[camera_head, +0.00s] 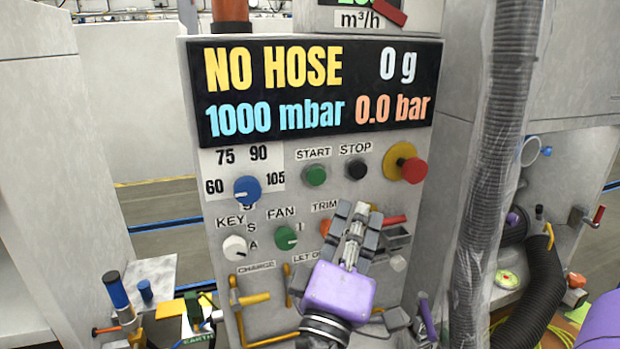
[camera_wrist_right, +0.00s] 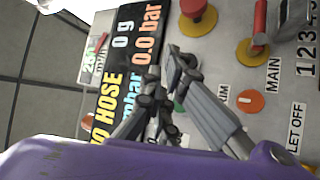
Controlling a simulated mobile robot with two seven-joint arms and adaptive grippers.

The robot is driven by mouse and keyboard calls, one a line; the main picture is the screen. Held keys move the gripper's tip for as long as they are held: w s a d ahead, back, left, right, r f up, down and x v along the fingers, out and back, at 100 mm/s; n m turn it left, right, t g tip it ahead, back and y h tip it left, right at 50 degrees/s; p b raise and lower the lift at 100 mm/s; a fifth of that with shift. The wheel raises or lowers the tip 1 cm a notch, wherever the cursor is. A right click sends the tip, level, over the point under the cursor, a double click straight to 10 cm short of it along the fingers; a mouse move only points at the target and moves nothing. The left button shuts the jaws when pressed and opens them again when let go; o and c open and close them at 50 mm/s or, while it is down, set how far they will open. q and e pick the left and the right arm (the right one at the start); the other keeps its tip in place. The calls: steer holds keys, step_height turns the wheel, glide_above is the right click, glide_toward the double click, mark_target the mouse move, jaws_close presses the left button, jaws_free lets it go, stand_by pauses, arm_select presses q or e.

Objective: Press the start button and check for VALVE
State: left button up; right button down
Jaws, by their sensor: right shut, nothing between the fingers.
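A grey control panel carries a black display (camera_head: 318,90) that reads "NO HOSE", "0 g", "1000 mbar" and "0.0 bar"; the word VALVE does not show on it. The green START button (camera_head: 315,175) sits below the display, left of the black STOP button (camera_head: 356,169). My right gripper (camera_head: 355,210) is shut and empty, in front of the panel, below the STOP button in the picture. In the right wrist view its fingers (camera_wrist_right: 168,75) point at the panel and partly cover a green button (camera_wrist_right: 179,104). My left gripper is not in view.
A red emergency knob (camera_head: 414,171) on a yellow base is right of STOP. A blue selector (camera_head: 247,189), white KEY knob (camera_head: 235,247) and green FAN knob (camera_head: 286,238) are at left. A thick grey hose (camera_head: 490,170) hangs at right. Yellow handles (camera_head: 250,298) stick out below.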

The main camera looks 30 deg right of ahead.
mark_target(316, 175)
steer(key=shift+w+a, duration=0.1)
steer(key=w+d, duration=0.2)
steer(key=w, duration=0.6)
steer(key=shift+w+p, duration=0.25)
steer(key=shift+p, duration=0.1)
stand_by(0.4)
stand_by(0.6)
steer(key=shift+w+d, duration=0.1)
stand_by(0.3)
